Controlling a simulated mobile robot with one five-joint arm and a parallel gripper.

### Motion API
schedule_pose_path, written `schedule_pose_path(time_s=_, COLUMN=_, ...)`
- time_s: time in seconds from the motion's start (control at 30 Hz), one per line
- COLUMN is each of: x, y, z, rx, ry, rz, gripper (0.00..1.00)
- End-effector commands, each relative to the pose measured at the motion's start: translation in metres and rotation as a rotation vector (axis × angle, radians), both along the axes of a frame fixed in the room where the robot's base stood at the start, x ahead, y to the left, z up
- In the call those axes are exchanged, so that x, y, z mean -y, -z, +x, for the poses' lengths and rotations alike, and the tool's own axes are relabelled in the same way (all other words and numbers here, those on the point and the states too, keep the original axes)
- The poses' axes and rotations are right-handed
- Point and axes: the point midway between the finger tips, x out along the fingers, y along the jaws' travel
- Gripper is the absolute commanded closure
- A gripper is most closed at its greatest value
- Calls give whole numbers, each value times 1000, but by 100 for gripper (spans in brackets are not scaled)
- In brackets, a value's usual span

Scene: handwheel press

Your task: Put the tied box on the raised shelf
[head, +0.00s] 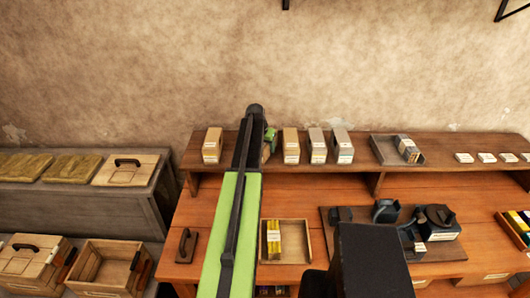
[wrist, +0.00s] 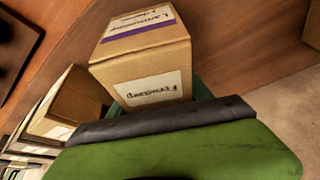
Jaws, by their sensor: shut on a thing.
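A tan cardboard box with a purple band across its top and a white label on its end (wrist: 145,65) is in my gripper, close up in the wrist view. I take it for the tied box. My gripper (head: 269,136) is shut on it at the raised shelf (head: 234,180), in the row of boxes. A green finger with a dark pad edge covers the box's lower part in the wrist view. In the head view my arm hides most of the box. I cannot tell whether it rests on the shelf.
On the shelf, a box (head: 213,145) stands left of my arm and several stand to its right, the nearest close by (head: 291,145). A grey tray (head: 378,150) is farther right. Below are an open wooden tray (head: 302,224) and a dark press board (head: 335,241).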

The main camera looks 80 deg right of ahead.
Motion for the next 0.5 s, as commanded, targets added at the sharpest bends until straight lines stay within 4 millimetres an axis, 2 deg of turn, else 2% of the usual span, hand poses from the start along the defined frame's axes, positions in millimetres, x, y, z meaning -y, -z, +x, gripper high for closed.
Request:
schedule_pose_path(time_s=0.27, x=0, y=2, z=0, rx=0, ry=0, rz=0, gripper=85)
schedule_pose_path(time_s=0.3, x=0, y=1, z=0, rx=1, ry=1, rz=1, gripper=39)
schedule_pose_path(time_s=0.43, x=0, y=0, z=-1, rx=1, ry=1, rz=1, gripper=22)
schedule_pose_path(time_s=0.5, x=0, y=0, z=-1, rx=1, ry=1, rz=1, gripper=20)
